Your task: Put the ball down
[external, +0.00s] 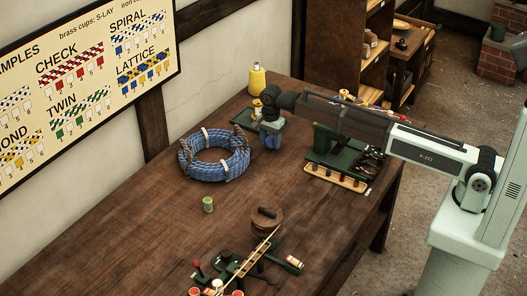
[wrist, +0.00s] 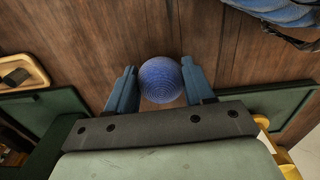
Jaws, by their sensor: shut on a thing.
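A blue ball (wrist: 161,80) of wound twine sits between the two blue fingers of my gripper (wrist: 160,72) in the wrist view, touched on both sides. My gripper is shut on it. In the external view my gripper (external: 271,146) points down over the back part of the wooden table (external: 150,225), right of the coiled rope. The ball is hard to tell from the blue fingers there. Bare planks show beyond the ball in the wrist view. I cannot tell how far the ball is above the table.
A blue rope coil (external: 215,156) lies left of my gripper. A yellow bottle (external: 257,81) stands behind, and a dark green rack (external: 345,148) stands to the right. A green spool (external: 208,204) and a winding tool (external: 267,222) stand nearer the front. Planks between coil and rack are bare.

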